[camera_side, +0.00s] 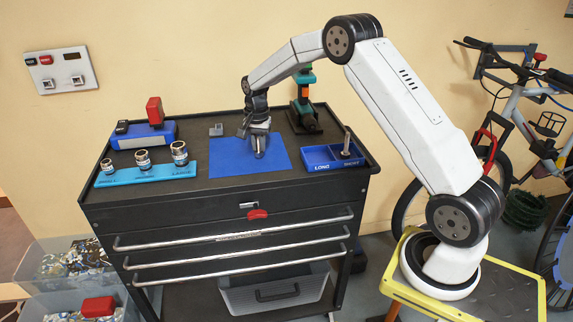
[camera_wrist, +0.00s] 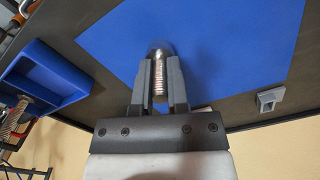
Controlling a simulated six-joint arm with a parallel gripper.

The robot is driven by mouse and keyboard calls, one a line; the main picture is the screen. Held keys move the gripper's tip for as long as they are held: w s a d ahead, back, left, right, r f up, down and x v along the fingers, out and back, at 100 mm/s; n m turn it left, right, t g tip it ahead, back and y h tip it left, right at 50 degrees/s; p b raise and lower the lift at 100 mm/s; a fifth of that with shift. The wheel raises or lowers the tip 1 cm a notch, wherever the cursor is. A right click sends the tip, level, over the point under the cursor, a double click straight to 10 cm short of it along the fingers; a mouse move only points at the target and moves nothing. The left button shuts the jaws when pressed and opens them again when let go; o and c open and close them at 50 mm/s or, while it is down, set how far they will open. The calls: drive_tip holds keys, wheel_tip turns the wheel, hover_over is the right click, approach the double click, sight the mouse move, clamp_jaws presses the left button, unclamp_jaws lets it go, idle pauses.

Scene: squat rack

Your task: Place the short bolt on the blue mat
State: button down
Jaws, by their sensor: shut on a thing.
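My gripper (camera_side: 259,147) is over the blue mat (camera_side: 225,158) on top of the black tool cabinet. In the wrist view my gripper (camera_wrist: 161,85) is shut on the short bolt (camera_wrist: 160,78), whose threaded metal shank shows between the fingers. The bolt's far end is close to the blue mat (camera_wrist: 225,50); I cannot tell whether it touches. In the side view the bolt is hard to make out from the fingers.
A blue two-part tray (camera_side: 318,154) labelled LONG and SHORT stands right of the mat, with a bolt (camera_side: 346,141) upright in it. Left are a socket rail (camera_side: 147,174) and a blue case (camera_side: 143,135). A small grey block (camera_side: 216,130) and a green-orange tool (camera_side: 304,105) stand behind.

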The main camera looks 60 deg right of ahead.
sight(258, 138)
drive_tip(key=shift+f, duration=1.2)
drive_tip(key=shift+f, duration=0.15)
drive_tip(key=c, duration=0.6)
unclamp_jaws()
wheel_tip(258, 138, up, 12)
drive_tip(key=shift+r, duration=0.15)
drive_tip(key=shift+s+a, duration=0.1)
